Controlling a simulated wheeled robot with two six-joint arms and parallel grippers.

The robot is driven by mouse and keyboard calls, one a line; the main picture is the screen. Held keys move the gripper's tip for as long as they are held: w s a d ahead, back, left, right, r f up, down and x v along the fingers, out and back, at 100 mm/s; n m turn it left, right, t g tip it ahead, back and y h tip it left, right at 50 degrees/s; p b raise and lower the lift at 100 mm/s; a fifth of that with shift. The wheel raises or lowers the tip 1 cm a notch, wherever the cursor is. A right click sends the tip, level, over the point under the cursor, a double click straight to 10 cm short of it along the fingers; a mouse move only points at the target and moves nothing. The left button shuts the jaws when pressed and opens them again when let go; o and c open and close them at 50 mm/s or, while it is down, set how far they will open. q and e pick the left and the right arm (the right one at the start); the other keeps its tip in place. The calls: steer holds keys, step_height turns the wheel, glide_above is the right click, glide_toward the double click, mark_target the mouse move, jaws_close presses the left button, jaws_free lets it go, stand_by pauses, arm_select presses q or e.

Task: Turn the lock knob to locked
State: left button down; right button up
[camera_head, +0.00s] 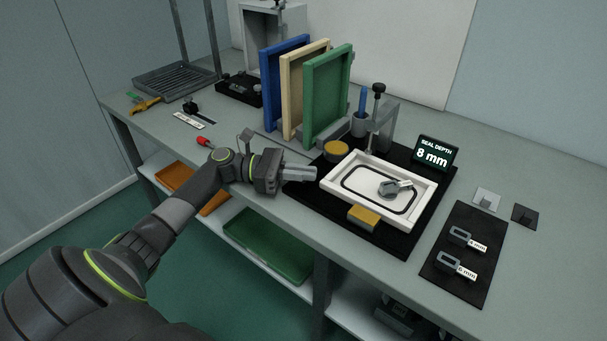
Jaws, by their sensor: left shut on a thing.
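My left gripper (301,173) reaches in from the left and is shut at the left edge of the black fixture mat (310,197), just left of the white panel tray. Its fingers hide most of what is between them. I take it to be the lock knob, but I cannot make out the knob's shape or its turn. The white panel tray (331,183) lies on the mat with a dark seal line inside it. My right gripper is not in view.
Yellow pads (336,150) and (363,217) sit beside the tray. A post with a black knob (379,88) stands behind it. A sign (434,154) reads "SEAL DEPTH 8 mm". Blue, cream and green panels (327,97) stand behind my gripper. Labelled gauges (459,236) lie at right.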

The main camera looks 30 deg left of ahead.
arm_select(q)
steer(key=c, duration=1.5)
jaws_free()
steer(key=shift+c, duration=0.2)
steer(key=b+v, duration=0.1)
steer(key=v, duration=1.6)
steer(key=shift+s+a+b, duration=0.1)
steer(key=shift+a+b, duration=0.1)
steer(key=shift+b, duration=0.1)
